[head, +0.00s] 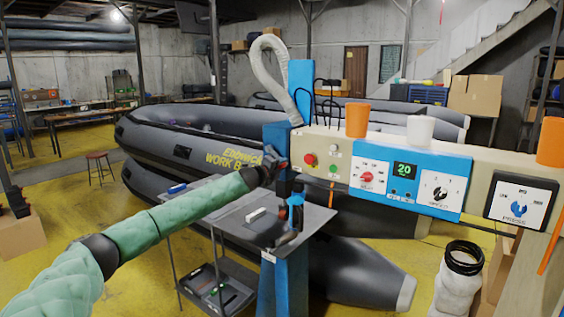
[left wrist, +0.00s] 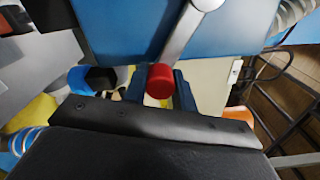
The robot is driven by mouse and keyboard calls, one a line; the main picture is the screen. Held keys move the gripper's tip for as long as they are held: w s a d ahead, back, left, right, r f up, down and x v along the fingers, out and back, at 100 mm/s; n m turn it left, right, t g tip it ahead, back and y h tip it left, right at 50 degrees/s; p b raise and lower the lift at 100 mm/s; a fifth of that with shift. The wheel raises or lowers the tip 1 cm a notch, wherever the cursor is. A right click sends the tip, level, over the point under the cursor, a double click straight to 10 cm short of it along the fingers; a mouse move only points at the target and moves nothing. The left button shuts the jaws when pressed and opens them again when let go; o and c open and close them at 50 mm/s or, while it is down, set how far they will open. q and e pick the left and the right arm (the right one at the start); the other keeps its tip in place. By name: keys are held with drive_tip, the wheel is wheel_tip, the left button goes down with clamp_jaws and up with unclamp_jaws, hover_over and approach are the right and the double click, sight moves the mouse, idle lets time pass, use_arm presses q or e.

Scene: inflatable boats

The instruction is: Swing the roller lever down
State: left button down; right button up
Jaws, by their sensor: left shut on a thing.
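The roller lever (left wrist: 186,35) shows in the left wrist view as a silver arm with a red knob (left wrist: 159,81) at its end, against the blue machine housing (left wrist: 120,32). My left gripper (left wrist: 160,92) has its two dark fingers on either side of the knob and is shut on it. In the head view my left gripper (head: 279,166) is at the blue post (head: 299,85), left of the control panel. There the gripper and post largely hide the lever, so its angle is hard to tell. My right gripper is not in view.
The panel's blue control box (head: 414,183) and orange and white cups (head: 356,119) are right of the gripper. A grey side table (head: 228,218) with small tools stands below my left arm. Grey inflatable boats (head: 170,140) lie behind. Yellow floor is open at the left.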

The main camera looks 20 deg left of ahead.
use_arm(q)
drive_tip(key=shift+a+f+m, duration=0.1)
drive_tip(key=shift+f+m, duration=0.2)
drive_tip(key=shift+f, duration=0.05)
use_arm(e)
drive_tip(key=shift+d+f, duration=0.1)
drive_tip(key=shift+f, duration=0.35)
use_arm(q)
drive_tip(key=c, duration=1.1)
unclamp_jaws()
drive_tip(key=shift+w+a, duration=0.1)
drive_tip(key=shift+c, duration=0.2)
drive_tip(key=shift+s+a, duration=0.1)
drive_tip(key=shift+s, duration=0.3)
drive_tip(key=b+v, duration=0.2)
drive_tip(key=v, duration=0.5)
drive_tip(key=shift+b, duration=0.35)
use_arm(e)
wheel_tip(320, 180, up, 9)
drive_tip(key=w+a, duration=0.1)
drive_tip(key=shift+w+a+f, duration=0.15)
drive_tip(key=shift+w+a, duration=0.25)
